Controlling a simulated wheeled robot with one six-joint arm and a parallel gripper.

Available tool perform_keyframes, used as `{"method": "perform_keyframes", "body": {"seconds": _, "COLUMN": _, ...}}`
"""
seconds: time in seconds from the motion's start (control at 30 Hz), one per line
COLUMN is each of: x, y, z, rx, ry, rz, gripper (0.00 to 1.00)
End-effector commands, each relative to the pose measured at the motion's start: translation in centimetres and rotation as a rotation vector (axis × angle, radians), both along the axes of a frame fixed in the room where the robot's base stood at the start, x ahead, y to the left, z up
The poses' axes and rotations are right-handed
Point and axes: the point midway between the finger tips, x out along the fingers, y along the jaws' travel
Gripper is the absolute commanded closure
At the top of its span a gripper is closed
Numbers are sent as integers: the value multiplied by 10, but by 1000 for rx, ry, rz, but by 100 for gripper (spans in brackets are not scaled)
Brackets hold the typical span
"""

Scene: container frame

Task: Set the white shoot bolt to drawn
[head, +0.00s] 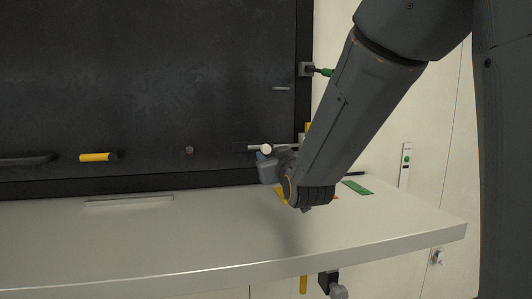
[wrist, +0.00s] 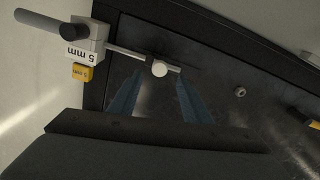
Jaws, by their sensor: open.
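The white shoot bolt shows in the head view as a pale rod with a round white knob (head: 266,149) at the lower right of the dark panel. In the wrist view its rod (wrist: 130,53) runs from a grey block to the panel, with the white knob (wrist: 159,68) near the rod's panel end. My gripper (wrist: 160,82) is open, with one blue finger on each side of the knob in that view. I cannot tell whether either finger touches it. In the head view my gripper (head: 271,168) is just below the knob and partly hidden by my arm.
The grey block (wrist: 88,40) bears a "5 mm" label, with a yellow tag (wrist: 81,72) and a dark cylinder (wrist: 38,22) beside it. A yellow handle (head: 97,157) and a black handle (head: 28,160) are farther left. A pale shelf (head: 190,240) lies below, mostly clear.

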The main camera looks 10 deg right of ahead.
Motion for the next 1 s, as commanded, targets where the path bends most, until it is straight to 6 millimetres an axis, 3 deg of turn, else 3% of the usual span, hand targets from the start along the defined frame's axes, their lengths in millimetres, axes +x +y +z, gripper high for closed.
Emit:
{"method": "perform_keyframes", "body": {"seconds": 0.4, "x": 52, "y": 1, "z": 0, "rx": 0, "ry": 2, "rz": 1, "gripper": 56}}
{"method": "perform_keyframes", "body": {"seconds": 0.87, "x": 62, "y": 2, "z": 0, "rx": 0, "ry": 1, "rz": 3, "gripper": 56}}
{"method": "perform_keyframes", "body": {"seconds": 1.0, "x": 62, "y": 2, "z": 0, "rx": 0, "ry": 1, "rz": 3, "gripper": 80}}
